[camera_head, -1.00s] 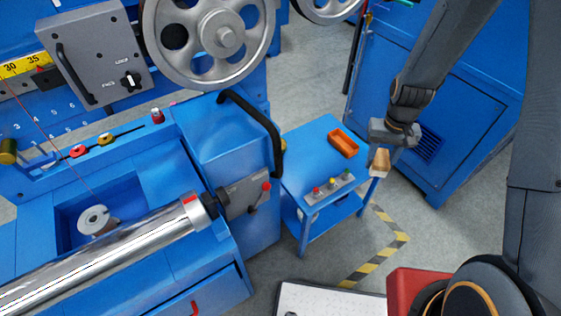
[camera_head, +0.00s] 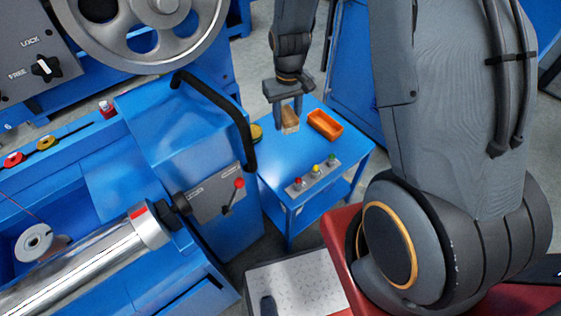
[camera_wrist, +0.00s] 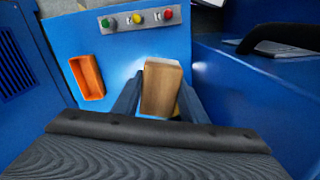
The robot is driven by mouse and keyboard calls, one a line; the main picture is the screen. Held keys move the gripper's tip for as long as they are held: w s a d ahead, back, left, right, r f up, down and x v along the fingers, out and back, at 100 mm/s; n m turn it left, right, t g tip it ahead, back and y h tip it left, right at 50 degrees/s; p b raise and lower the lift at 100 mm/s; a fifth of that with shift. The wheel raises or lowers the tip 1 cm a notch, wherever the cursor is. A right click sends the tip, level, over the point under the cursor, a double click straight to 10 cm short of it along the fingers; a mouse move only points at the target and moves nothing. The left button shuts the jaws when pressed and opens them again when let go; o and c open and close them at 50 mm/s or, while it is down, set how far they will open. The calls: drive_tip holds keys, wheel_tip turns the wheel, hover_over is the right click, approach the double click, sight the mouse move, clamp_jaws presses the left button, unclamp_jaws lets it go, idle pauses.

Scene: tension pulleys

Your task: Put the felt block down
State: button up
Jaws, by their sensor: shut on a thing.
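The felt block (camera_head: 290,119) is a tan, brownish block held between the fingers of my gripper (camera_head: 290,108). It is over the blue side table (camera_head: 285,158), left of the orange tray in the head view. In the wrist view the felt block (camera_wrist: 161,88) sits between the two dark fingers, with the blue tabletop (camera_wrist: 160,50) behind it. I cannot tell whether the block's underside touches the tabletop. My gripper is shut on the block.
An orange tray (camera_head: 325,124) stands on the table beside the block. A button panel (camera_head: 314,174) with red, yellow and green buttons is at the table's front. A black handle (camera_head: 225,110) on the blue machine rises left of the table. The table's middle is clear.

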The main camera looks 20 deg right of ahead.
sight(283, 157)
drive_tip(key=w+f+n+b, duration=0.1)
drive_tip(key=f+b, duration=0.5)
drive_tip(key=f, duration=0.1)
drive_tip(key=w+f+n+b, duration=0.1)
drive_tip(key=w+f+b, duration=0.1)
drive_tip(key=f+b, duration=0.3)
drive_tip(key=w+f+n+b, duration=0.1)
drive_tip(key=f+b, duration=0.5)
drive_tip(key=f, duration=0.3)
drive_tip(key=shift+w+f+b, duration=0.15)
drive_tip(key=shift+b, duration=0.2)
drive_tip(key=shift+f, duration=0.1)
drive_tip(key=o, duration=1.3)
wheel_tip(283, 157, up, 12)
drive_tip(key=p, duration=0.1)
drive_tip(key=shift+p, duration=0.4)
